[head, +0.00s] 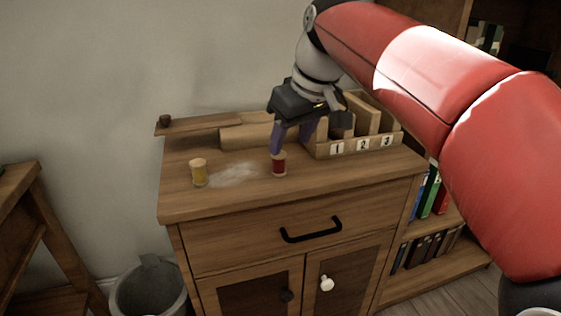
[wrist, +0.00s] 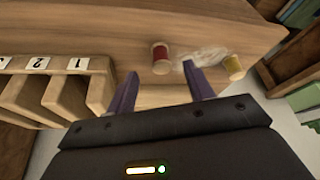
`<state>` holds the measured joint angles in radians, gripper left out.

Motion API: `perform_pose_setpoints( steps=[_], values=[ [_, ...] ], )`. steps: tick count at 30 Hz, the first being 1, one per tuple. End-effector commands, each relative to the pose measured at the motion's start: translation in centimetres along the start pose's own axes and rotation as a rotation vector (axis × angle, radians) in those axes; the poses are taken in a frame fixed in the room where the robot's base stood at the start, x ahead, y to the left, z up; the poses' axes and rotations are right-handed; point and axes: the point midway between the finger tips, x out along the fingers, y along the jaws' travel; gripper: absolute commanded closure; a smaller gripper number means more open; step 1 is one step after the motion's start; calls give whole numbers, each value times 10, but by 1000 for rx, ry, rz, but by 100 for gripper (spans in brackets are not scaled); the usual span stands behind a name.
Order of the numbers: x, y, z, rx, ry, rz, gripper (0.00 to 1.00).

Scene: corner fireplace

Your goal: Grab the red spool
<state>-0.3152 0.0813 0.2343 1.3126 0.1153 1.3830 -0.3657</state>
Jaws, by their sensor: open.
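The red spool (head: 279,164) stands upright on the wooden cabinet top, right of a pale smudge. My gripper (head: 290,142) is above it, pointing down, with its purple fingers apart and the left finger overlapping the spool's upper edge in the head view. In the wrist view the red spool (wrist: 160,57) lies ahead of the open fingers, between their directions. My gripper (wrist: 157,88) is empty there. I cannot tell whether a finger touches the spool. A yellow spool (head: 198,172) stands to the left on the same top, and shows in the wrist view (wrist: 233,67).
A wooden organizer (head: 362,149) with slots labelled 1, 2 and 3 stands just right of my gripper. A low wooden ledge (head: 205,124) runs along the back. The cabinet top (head: 230,203) is clear in front of the spools. A bin (head: 148,288) stands on the floor at left.

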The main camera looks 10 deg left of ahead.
Motion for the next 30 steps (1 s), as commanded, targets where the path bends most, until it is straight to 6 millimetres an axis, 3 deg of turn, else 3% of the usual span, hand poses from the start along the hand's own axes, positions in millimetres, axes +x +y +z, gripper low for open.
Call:
perform_pose_setpoints(
  steps=[3, 19, 28, 30],
  values=[
    [8, -4, -8, -24, 0, -16, 48],
    [74, 0, -13, -23, 0, -15, 48],
    [79, 1, -14, -22, 2, -14, 48],
    [78, 1, -14, -22, 2, -14, 55]
  ],
)
